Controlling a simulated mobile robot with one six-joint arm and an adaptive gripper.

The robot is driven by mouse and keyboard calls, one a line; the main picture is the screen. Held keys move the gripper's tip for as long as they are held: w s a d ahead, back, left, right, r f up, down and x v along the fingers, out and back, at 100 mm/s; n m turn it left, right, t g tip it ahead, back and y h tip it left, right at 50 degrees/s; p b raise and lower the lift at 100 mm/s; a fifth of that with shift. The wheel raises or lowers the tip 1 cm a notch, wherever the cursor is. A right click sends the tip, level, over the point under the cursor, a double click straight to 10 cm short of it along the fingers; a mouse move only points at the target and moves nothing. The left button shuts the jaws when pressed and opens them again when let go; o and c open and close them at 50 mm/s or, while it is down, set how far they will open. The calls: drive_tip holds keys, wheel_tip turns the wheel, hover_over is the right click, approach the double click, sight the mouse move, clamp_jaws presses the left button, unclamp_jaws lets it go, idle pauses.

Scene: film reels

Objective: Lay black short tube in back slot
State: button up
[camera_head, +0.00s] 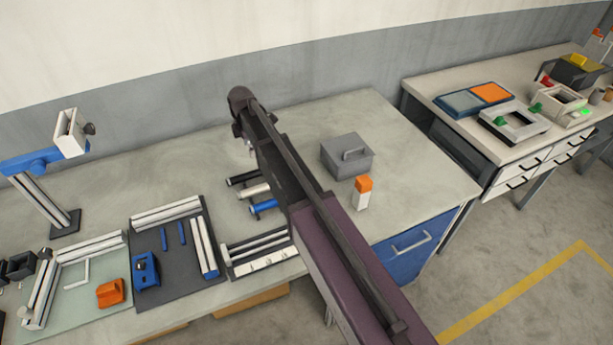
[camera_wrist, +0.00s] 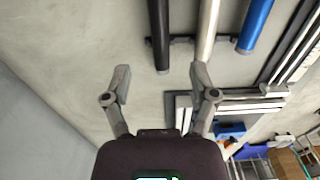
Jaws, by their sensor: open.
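The black tube (camera_head: 243,178) lies at the back of a row of three short tubes on the table, with a white tube (camera_head: 254,190) and a blue tube (camera_head: 263,206) in front of it. In the wrist view, my gripper (camera_wrist: 160,82) is open and empty. The near end of the black tube (camera_wrist: 160,40) appears between the fingertips; I cannot tell the height gap. The silver-white tube (camera_wrist: 208,28) is beside it, then the blue tube (camera_wrist: 255,24). A slotted rack with rails (camera_head: 262,262) sits at the table's front; my arm covers its right end.
A grey lidded box (camera_head: 346,156) and an orange-topped white bottle (camera_head: 362,194) stand right of my arm. A dark mat (camera_head: 178,268) with rails and a blue block lies left of the rack. Bare table lies behind the tubes.

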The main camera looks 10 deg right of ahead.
drive_tip(key=s+d+m, duration=2.1)
drive_tip(key=s+d, duration=0.2)
drive_tip(key=s, duration=0.3)
drive_tip(key=shift+d, duration=0.35)
